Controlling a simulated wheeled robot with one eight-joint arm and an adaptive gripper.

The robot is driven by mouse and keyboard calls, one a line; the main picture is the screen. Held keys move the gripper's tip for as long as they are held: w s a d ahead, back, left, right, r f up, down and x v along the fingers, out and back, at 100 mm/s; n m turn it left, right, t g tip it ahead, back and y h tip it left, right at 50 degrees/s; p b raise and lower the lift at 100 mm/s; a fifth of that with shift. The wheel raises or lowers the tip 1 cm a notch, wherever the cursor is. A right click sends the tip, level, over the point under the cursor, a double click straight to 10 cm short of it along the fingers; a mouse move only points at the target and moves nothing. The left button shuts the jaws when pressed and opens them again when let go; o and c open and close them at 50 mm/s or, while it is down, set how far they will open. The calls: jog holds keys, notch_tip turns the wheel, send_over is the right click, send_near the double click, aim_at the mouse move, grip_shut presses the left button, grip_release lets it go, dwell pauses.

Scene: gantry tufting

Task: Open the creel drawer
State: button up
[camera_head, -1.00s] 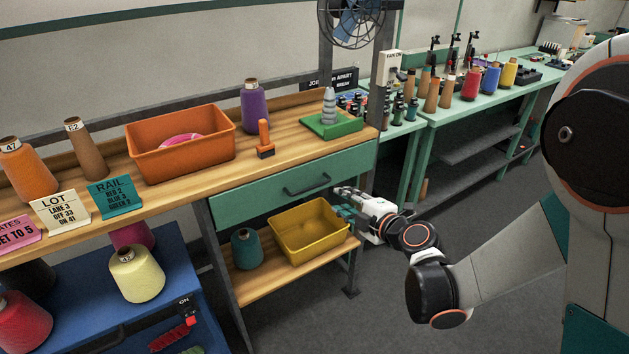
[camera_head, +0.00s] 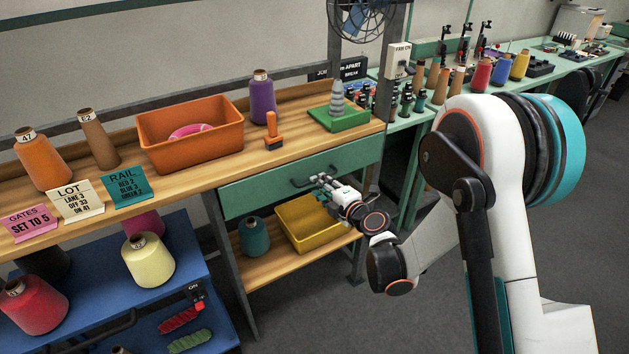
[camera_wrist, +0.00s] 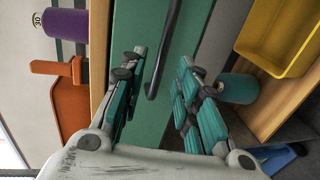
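The creel drawer is the green drawer (camera_head: 270,185) under the wooden bench top, and its front looks flush with the frame. Its dark bar handle (camera_head: 318,178) shows in the head view and also in the wrist view (camera_wrist: 163,50). My gripper (camera_head: 322,188) is just in front of the drawer, close to the handle. In the wrist view my gripper (camera_wrist: 158,85) has its two teal-padded fingers spread wide, with the near end of the handle between them. I see no finger closed on the handle. In the head view my gripper partly hides the handle's right end.
A yellow bin (camera_head: 300,240) and a teal cone (camera_head: 254,236) sit on the shelf below the drawer. An orange bin (camera_head: 190,150), an orange-handled tool (camera_head: 272,128) and a purple cone (camera_head: 263,100) stand on the bench top. Floor in front is clear.

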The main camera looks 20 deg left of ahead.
jog(key=shift+b+x, duration=0.35)
jog(key=shift+x, duration=2)
grip_shut()
